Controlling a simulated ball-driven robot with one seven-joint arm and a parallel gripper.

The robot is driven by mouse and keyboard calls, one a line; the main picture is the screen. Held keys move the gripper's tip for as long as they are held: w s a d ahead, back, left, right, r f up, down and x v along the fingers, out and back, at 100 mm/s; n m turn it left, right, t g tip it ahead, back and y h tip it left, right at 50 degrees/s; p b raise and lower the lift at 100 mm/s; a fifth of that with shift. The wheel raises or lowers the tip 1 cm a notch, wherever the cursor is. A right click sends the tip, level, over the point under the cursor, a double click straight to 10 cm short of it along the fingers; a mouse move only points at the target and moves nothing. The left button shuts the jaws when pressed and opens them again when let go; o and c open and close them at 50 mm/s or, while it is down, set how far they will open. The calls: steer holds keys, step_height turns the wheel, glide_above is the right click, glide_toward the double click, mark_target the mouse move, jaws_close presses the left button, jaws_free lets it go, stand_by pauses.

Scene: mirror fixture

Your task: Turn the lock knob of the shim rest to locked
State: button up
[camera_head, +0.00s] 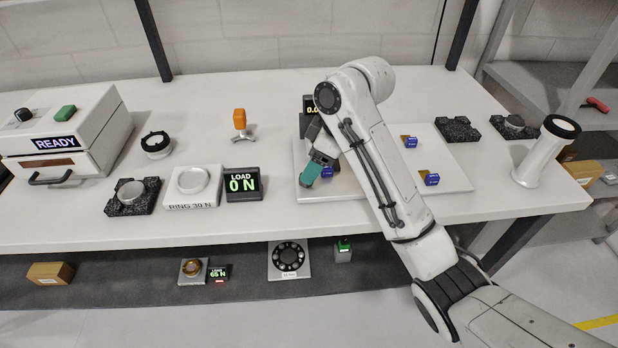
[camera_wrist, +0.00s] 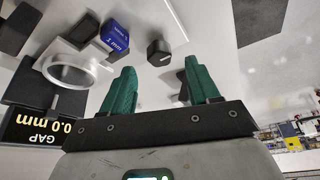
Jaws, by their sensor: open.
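In the wrist view a small black knob (camera_wrist: 158,53) stands on the white plate, just beyond and between my green fingertips. A light mark shows on it, but its setting is too small to read. A blue block (camera_wrist: 115,36) with white lettering stands left of the knob, beside a pale ring-shaped mount (camera_wrist: 70,68). My gripper (camera_wrist: 162,76) is open and empty, apart from the knob. In the head view my gripper (camera_head: 310,178) is low over the left part of the white plate (camera_head: 375,196), by a blue block (camera_head: 329,177); the knob cannot be made out there.
Two more blue blocks (camera_head: 410,142) (camera_head: 432,180) stand on the plate at right. A gap display (camera_wrist: 38,128) reads 0.0 mm. A load display (camera_head: 243,184), an orange-handled tool (camera_head: 240,124) and a ring stand (camera_head: 193,184) are to the left. A white tube (camera_head: 543,155) stands far right.

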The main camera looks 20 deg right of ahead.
steer(key=shift+x, duration=1.85)
steer(key=c, duration=1)
